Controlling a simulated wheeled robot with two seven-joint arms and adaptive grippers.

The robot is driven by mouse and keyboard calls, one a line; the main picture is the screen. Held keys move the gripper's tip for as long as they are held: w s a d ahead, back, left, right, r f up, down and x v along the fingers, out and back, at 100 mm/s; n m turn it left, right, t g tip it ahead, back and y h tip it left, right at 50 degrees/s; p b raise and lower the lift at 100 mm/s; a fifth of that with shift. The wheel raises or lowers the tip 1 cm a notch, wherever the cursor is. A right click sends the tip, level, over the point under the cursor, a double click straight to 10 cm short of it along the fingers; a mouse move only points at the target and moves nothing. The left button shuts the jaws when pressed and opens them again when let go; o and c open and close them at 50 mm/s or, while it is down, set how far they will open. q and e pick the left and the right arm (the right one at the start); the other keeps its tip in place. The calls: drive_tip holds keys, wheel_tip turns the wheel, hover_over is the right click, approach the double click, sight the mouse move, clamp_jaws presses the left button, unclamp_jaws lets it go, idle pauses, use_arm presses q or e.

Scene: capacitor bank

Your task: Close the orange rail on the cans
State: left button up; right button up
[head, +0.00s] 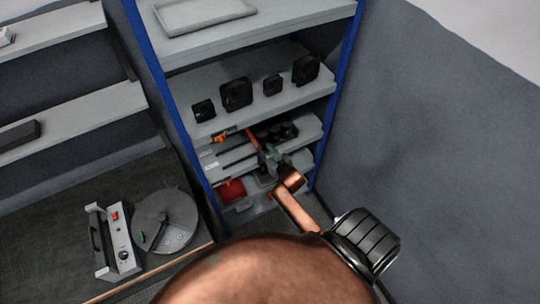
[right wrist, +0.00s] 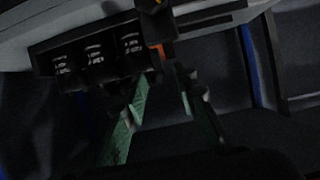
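The black cans (head: 276,131) sit in a row on the shelf below the black boxes. Their dark bodies with pale markings show in the right wrist view (right wrist: 96,52). The orange rail (head: 252,138) shows as a thin slanted bar left of the cans in the head view. A small orange part (right wrist: 158,48) shows at the row's right end in the wrist view; most of it is hidden. My right gripper (head: 266,153) is just in front of the rail and cans. Its green fingers (right wrist: 165,84) are apart, with nothing seen between them; contact with the rail is unclear. My left gripper is out of view.
A shelf (head: 240,118) with several black boxes lies just above the cans. Blue uprights (head: 345,60) bound the rack. A red object (head: 231,190) is on a lower level. A bench with a round grey plate (head: 165,221) is at left; a grey wall is at right.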

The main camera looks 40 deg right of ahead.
drive_tip(key=v, duration=0.6)
drive_tip(key=shift+s+r, duration=0.15)
drive_tip(key=shift+s, duration=0.1)
drive_tip(key=shift+a, duration=0.1)
drive_tip(key=s+a+f+n+g+y+b, duration=0.15)
drive_tip(key=s+f, duration=0.45)
drive_tip(key=f, duration=0.7)
drive_tip(key=s+a+f+g+b, duration=0.25)
drive_tip(key=s+f, duration=0.25)
drive_tip(key=f, duration=0.8)
drive_tip(key=s+a+f+g+b, duration=0.25)
drive_tip(key=s+f, duration=0.35)
drive_tip(key=f, duration=0.7)
drive_tip(key=s+a+f+n+g+b, duration=0.1)
drive_tip(key=s+a+f+g+b, duration=0.1)
drive_tip(key=s+f, duration=0.8)
drive_tip(key=s+a+f+n+g+y+b, duration=0.1)
drive_tip(key=s+a+f+g+b, duration=0.1)
drive_tip(key=s+f, duration=0.9)
drive_tip(key=s+g+b, duration=0.1)
drive_tip(key=s+b, duration=0.1)
drive_tip(key=s, duration=0.7)
drive_tip(key=shift+a+f+g, duration=0.3)
drive_tip(key=shift+a+g, duration=0.05)
drive_tip(key=shift+a, duration=0.05)
